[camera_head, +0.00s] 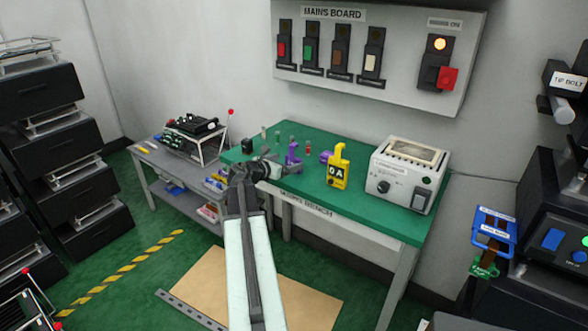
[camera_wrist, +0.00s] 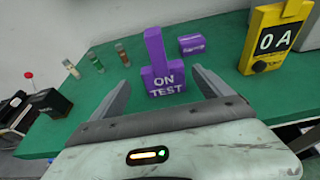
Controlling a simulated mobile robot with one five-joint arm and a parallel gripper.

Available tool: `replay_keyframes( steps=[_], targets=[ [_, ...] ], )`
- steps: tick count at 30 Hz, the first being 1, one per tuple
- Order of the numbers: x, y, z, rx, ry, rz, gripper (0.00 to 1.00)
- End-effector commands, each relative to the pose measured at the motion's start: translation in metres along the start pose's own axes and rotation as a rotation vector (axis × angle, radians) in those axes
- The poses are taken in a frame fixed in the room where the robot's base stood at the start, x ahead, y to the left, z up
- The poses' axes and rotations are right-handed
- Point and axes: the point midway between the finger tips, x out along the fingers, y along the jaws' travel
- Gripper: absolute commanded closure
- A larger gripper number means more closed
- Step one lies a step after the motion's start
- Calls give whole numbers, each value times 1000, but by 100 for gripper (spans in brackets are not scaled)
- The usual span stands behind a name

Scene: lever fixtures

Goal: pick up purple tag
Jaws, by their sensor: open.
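The purple tag (camera_wrist: 164,78) stands on the green bench with "ON TEST" on its face and a narrow upright stem on top. It also shows in the head view (camera_head: 293,157), just beyond the end of my arm. My gripper (camera_wrist: 160,88) is open, with one finger on each side of the tag in the wrist view. I see a gap between each finger and the tag. Whether the fingertips reach the tag's depth I cannot tell. In the head view my gripper (camera_head: 267,168) is small and its fingers are hard to make out.
A yellow "0A" meter (camera_head: 338,168) stands right of the tag on the green bench (camera_head: 390,226). A small purple block (camera_wrist: 192,44) lies behind the tag. Several small cylinders stand at the back left. A white instrument (camera_head: 408,175) stands at the bench's right end.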

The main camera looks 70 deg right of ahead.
Motion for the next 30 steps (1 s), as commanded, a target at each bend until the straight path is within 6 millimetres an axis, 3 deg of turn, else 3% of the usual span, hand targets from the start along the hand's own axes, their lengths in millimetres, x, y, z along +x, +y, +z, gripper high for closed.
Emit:
replay_keyframes(
  steps=[8,14,22,28,29,30],
  targets=[
    [25,0,-1,0,0,-3,11],
    [33,-2,0,1,1,-2,11],
    [77,-5,0,4,1,-3,11],
    [78,-6,1,3,1,-2,11],
    [78,-6,2,3,1,-2,14],
    [78,-6,2,3,1,-2,25]
  ],
)
